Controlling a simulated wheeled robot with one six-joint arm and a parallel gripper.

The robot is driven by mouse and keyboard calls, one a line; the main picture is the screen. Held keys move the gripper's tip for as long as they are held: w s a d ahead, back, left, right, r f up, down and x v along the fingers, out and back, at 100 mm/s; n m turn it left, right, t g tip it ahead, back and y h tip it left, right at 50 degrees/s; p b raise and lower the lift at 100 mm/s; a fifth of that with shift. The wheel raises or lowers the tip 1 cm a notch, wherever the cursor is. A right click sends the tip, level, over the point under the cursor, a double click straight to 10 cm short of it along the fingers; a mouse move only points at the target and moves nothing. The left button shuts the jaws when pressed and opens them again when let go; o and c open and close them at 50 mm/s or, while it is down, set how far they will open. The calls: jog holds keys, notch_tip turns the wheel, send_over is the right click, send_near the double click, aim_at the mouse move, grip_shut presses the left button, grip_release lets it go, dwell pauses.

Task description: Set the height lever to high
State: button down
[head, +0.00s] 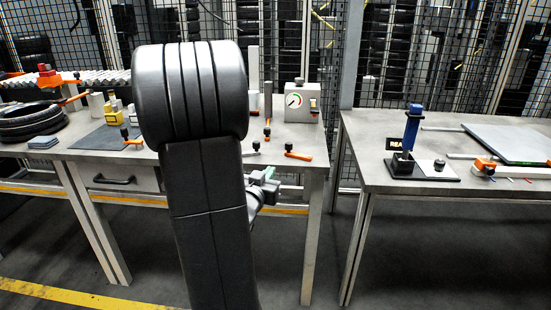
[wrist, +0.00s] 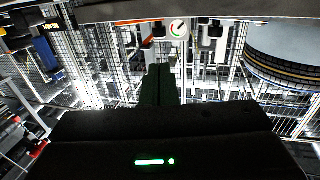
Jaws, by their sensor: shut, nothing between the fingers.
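A blue upright lever (head: 412,125) stands on a black base plate on the right table, beside a small dark sign (head: 393,143) whose text is partly covered. It is likely the height lever, but no label confirms this. A blue piece (wrist: 45,52) shows at the left there, near a small lettered sign (wrist: 22,26).
The right table (head: 375,165) also bears a grey panel (head: 510,142) and an orange clamp (head: 485,166). A gap separates the tables.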

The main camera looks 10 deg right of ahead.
aim_at(287, 147)
jog(key=shift+w, duration=0.1)
dwell(0.3)
jog(key=b+x, duration=0.1)
jog(key=x, duration=1.3)
jog(key=shift+d+r, duration=0.1)
jog(key=shift+d, duration=0.1)
jog(key=shift+h, duration=0.4)
